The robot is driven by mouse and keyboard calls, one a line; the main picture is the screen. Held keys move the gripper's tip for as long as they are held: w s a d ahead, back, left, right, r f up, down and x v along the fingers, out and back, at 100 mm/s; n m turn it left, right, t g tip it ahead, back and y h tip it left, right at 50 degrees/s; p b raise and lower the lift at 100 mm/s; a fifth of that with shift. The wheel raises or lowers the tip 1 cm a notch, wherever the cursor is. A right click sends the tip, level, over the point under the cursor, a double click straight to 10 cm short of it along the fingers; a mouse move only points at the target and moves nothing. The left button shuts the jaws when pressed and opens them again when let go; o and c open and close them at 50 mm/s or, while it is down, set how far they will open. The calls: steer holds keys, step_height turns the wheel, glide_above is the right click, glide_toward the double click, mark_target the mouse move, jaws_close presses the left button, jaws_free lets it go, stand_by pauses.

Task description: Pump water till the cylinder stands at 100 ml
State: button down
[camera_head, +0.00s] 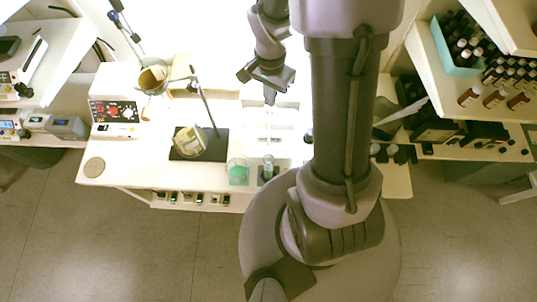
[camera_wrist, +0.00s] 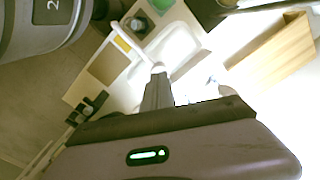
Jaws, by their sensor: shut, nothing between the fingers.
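The clear cylinder (camera_head: 268,165) stands upright on a small dark pad at the front of the white bench, with greenish colour in it. Its scale and water level are too small to read. It seems to show from above in the wrist view (camera_wrist: 140,25). A thin white spout (camera_head: 268,128) runs from the sink area toward the cylinder; it also shows in the wrist view (camera_wrist: 125,38). My gripper (camera_head: 270,99) is shut and empty, pointing down at the white pump top. Its fingertips (camera_wrist: 158,70) lie over that top; whether they touch, I cannot tell.
A beaker on a green mat (camera_head: 238,173) stands left of the cylinder. A white sink (camera_wrist: 178,48) lies under the spout. A tilted vessel (camera_head: 189,143) with a rod stands on a black plate to the left. A bottle shelf (camera_head: 470,75) is at right.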

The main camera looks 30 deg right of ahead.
steer(key=shift+f+b, duration=1.45)
steer(key=shift+f, duration=0.1)
steer(key=shift+r+p, duration=1.25)
steer(key=shift+r, duration=0.35)
steer(key=shift+f+b, duration=1.55)
steer(key=shift+f, duration=0.05)
steer(key=shift+r+p, duration=1.25)
steer(key=shift+r, duration=0.35)
